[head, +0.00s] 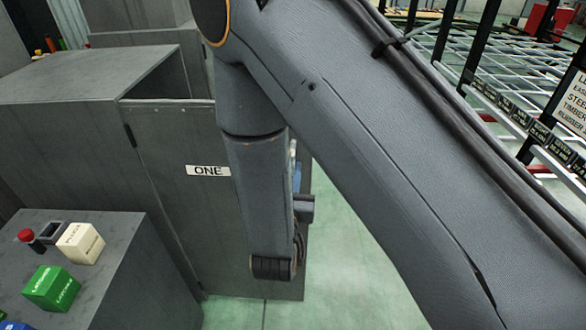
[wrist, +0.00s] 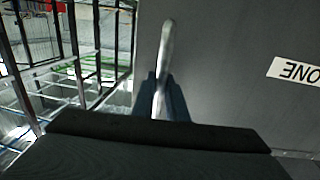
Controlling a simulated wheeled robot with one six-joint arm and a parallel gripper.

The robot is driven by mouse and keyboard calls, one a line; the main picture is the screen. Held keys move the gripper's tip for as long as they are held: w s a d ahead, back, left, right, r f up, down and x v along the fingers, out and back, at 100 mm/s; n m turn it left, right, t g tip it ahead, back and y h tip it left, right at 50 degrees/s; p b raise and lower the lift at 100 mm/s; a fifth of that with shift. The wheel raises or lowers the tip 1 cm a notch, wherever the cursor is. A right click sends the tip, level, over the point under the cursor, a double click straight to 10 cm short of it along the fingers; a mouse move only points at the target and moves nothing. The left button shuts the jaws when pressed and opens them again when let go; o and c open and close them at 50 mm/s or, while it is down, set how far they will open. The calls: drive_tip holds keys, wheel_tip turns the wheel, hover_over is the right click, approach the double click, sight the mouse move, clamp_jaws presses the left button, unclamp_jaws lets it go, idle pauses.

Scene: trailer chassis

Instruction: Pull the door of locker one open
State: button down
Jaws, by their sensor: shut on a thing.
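The door of locker one (head: 170,210) is a grey panel with a white "ONE" label (head: 208,171). It stands swung out from the grey locker body (head: 70,75), with a dark gap behind its top edge. In the wrist view the door (wrist: 225,90) fills the right side, its label (wrist: 294,73) upside down. A pale metal bar handle (wrist: 167,40) rises from between the fingers. My gripper (wrist: 161,100) is shut on this handle, a finger on each side. In the head view my arm hides most of the gripper and handle.
A lower grey cabinet at front left carries a green block (head: 50,288), a cream block (head: 80,243) and a red-topped item (head: 27,236). A metal rack (head: 500,75) with labelled rails stands at right. Green floor (head: 345,270) shows clear between door and rack.

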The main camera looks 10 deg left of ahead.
drive_tip(key=shift+s+a, duration=0.2)
drive_tip(key=shift+s, duration=0.05)
drive_tip(key=c, duration=1.8)
unclamp_jaws()
drive_tip(key=shift+o, duration=0.2)
drive_tip(key=shift+w+d, duration=0.1)
drive_tip(key=shift+d, duration=0.05)
drive_tip(key=s+b, duration=0.2)
drive_tip(key=s, duration=0.5)
drive_tip(key=shift+s+d, duration=0.3)
drive_tip(key=shift+s, duration=0.1)
